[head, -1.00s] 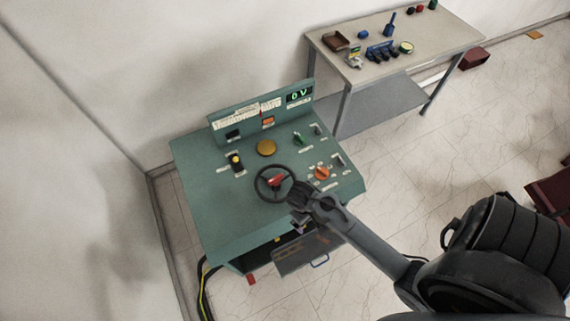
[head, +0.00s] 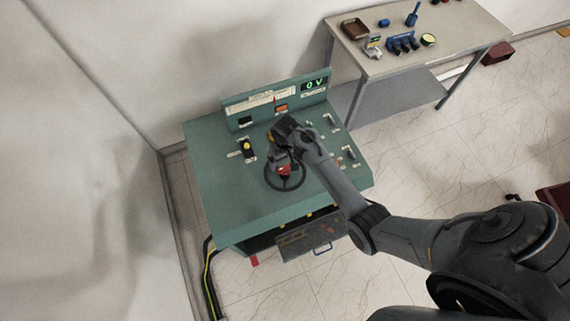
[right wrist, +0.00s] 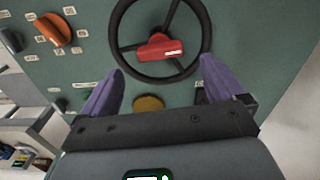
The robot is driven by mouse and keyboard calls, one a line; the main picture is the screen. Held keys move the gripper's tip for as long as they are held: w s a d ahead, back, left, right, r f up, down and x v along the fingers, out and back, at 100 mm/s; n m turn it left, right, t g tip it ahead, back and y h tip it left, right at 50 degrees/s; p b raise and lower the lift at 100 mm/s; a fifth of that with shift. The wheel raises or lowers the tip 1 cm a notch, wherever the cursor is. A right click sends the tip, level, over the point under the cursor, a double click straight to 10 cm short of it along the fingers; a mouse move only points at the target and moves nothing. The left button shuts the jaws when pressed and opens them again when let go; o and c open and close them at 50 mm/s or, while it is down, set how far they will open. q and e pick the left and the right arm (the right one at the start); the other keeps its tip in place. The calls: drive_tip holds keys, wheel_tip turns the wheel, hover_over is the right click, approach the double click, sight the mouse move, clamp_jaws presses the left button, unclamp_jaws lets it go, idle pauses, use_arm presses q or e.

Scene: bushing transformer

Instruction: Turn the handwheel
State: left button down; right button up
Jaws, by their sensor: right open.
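The handwheel (head: 284,171) is a black spoked ring with a red hub, on the green sloping top of the control desk (head: 222,200). The right wrist view shows the handwheel (right wrist: 160,47) large at the top. My right gripper (head: 284,134) is over the desk, just behind the wheel in the head view, and its arm covers part of the panel. In the right wrist view my right gripper (right wrist: 162,66) has its two purple fingers spread, one to either side of the wheel's near rim, with nothing between them. They look apart from the rim. My left gripper is not in view.
An orange knob (right wrist: 54,30) and a yellow round button (right wrist: 148,103) are near the wheel. The upright panel has a green display (head: 315,85) reading 0 V. A side table (head: 450,45) with small items stands at the back right.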

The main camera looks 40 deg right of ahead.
sight(285, 167)
drive_tip(key=shift+f, duration=2.6)
drive_tip(key=shift+c, duration=0.4)
